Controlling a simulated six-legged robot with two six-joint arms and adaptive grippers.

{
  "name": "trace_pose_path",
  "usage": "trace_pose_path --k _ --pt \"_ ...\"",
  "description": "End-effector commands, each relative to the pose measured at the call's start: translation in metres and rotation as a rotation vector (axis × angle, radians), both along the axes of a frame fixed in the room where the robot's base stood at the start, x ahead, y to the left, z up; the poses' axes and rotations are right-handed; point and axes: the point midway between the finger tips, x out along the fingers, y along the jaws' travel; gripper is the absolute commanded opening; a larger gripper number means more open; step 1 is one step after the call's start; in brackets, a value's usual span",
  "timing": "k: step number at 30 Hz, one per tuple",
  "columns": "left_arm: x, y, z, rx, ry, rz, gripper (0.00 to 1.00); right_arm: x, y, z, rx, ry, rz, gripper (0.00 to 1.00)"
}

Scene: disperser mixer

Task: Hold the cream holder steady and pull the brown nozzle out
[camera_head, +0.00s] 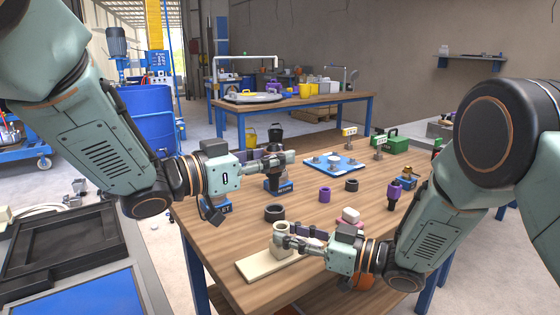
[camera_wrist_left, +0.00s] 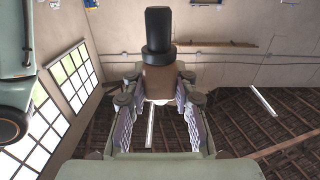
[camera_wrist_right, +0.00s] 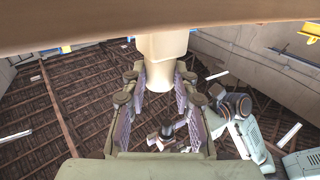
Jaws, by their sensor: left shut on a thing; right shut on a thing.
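My left gripper (camera_head: 275,160) is shut on the brown nozzle and holds it upright above the table, apart from the holder. In the left wrist view the nozzle's brown body (camera_wrist_left: 158,82) sits between the fingers, with a black collar and a narrower black end beyond it. My right gripper (camera_head: 286,240) is shut on the cream holder (camera_head: 280,229), whose flat cream base (camera_head: 256,266) rests near the table's front edge. In the right wrist view the cream post (camera_wrist_right: 160,62) is between the fingers. The fingers cover part of both things.
A blue-labelled stand (camera_head: 282,187) is below the left gripper, another (camera_head: 217,207) to its left. A black ring (camera_head: 274,212), purple cylinder (camera_head: 325,194), pink-and-white block (camera_head: 350,215) and blue plate (camera_head: 333,165) stand on the wooden table (camera_head: 225,240). The front left tabletop is clear.

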Motion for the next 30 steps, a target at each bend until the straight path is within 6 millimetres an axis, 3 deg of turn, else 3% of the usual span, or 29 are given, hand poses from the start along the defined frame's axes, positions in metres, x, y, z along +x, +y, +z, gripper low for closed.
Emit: trace_pose_path --k 18,28,29,30 --pt "-0.023 0.033 0.034 -0.002 0.000 0.001 0.00 0.000 0.000 0.000 0.000 0.000 0.000 0.00" --pt "-0.025 0.036 0.036 0.000 0.000 -0.001 0.00 0.000 0.000 0.000 0.000 0.000 0.000 0.00" --pt "-0.025 0.036 0.036 0.000 0.000 -0.001 0.00 0.000 0.000 0.000 0.000 0.000 0.000 0.30" --pt "-0.025 0.036 0.036 0.000 0.000 -0.001 0.00 0.000 0.000 0.000 0.000 0.000 0.000 0.33"
